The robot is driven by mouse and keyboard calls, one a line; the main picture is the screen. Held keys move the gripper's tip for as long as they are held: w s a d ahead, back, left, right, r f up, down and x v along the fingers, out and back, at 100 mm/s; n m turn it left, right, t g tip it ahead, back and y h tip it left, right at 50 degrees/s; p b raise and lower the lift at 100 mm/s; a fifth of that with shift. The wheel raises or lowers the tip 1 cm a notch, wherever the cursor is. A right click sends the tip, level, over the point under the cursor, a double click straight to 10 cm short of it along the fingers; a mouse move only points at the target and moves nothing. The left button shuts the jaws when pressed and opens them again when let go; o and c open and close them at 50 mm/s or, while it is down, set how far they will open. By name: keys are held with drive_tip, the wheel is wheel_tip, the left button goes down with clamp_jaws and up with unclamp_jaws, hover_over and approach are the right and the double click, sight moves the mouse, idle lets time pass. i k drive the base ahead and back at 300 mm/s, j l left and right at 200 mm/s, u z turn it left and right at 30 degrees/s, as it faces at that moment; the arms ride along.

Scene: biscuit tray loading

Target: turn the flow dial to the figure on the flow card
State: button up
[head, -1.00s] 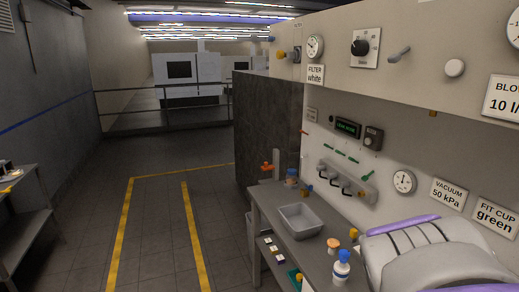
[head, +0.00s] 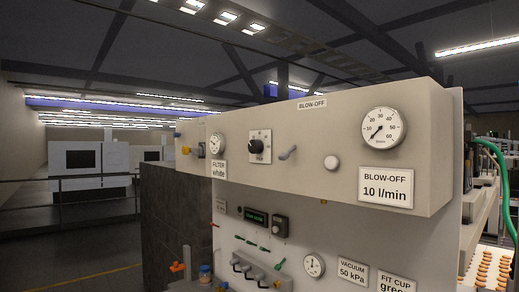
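The flow card (head: 386,189) is white and reads "BLOW-OFF 10 l/min". It is on the front of the raised grey panel, at right. A round gauge (head: 384,127) above it has figures up to 60, and its needle points to the lower left, near the bottom of the scale. A black dial (head: 256,147) sits on a white scale plate at the panel's left part. The plate's figures are too small to read, and the knob's setting cannot be told. My gripper is out of view.
Beside the dial are a grey lever (head: 288,153) and a white round button (head: 331,162). A green hose (head: 499,165) and biscuits (head: 481,268) are at far right.

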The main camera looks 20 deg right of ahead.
sight(255, 146)
drive_tip(key=l+z, duration=0.6)
drive_tip(key=z, duration=0.25)
